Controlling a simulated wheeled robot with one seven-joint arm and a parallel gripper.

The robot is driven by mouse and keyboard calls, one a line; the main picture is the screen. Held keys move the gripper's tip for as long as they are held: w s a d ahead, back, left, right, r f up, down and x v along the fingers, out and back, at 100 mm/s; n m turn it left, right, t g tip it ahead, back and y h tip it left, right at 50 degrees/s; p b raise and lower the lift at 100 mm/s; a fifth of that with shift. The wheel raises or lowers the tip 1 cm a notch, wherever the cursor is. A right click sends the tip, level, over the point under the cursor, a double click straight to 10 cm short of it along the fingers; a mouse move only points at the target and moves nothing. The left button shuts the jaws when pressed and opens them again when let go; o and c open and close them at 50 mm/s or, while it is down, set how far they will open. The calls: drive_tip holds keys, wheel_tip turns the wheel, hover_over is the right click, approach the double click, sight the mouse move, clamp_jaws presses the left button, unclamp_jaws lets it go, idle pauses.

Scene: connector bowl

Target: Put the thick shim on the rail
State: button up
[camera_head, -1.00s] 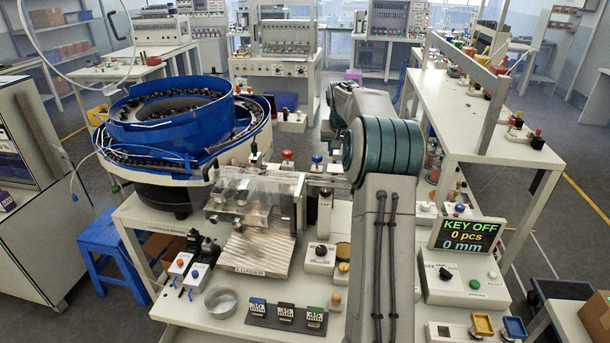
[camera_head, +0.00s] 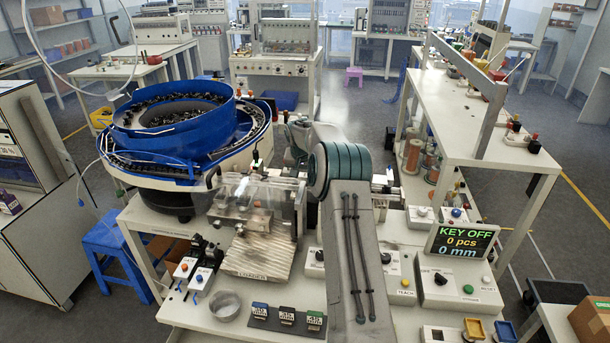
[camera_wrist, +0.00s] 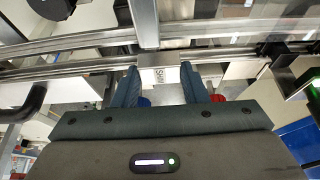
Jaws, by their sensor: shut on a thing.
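The block sits between the two blue-grey fingertips. Metal rails (camera_wrist: 75,65) run across the picture just beyond the fingertips, and an upright metal bar meets them above the block. I cannot tell whether the block touches the rail. In the head view my arm hides the gripper, the block and most of the rail; a short metal piece of it (camera_head: 385,188) shows right of my arm.
A clear-covered loader (camera_head: 262,205) and a blue bowl feeder (camera_head: 175,120) stand left of my arm. A dark stand with several labelled blocks (camera_head: 287,317) and a round metal dish (camera_head: 225,305) lie at the front. A control box with a KEY OFF display (camera_head: 462,241) stands right.

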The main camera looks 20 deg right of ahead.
drive_tip(key=shift+f, duration=0.95)
drive_tip(key=shift+f, duration=0.2)
drive_tip(key=o, duration=1.1)
drive_tip(key=shift+r, duration=0.1)
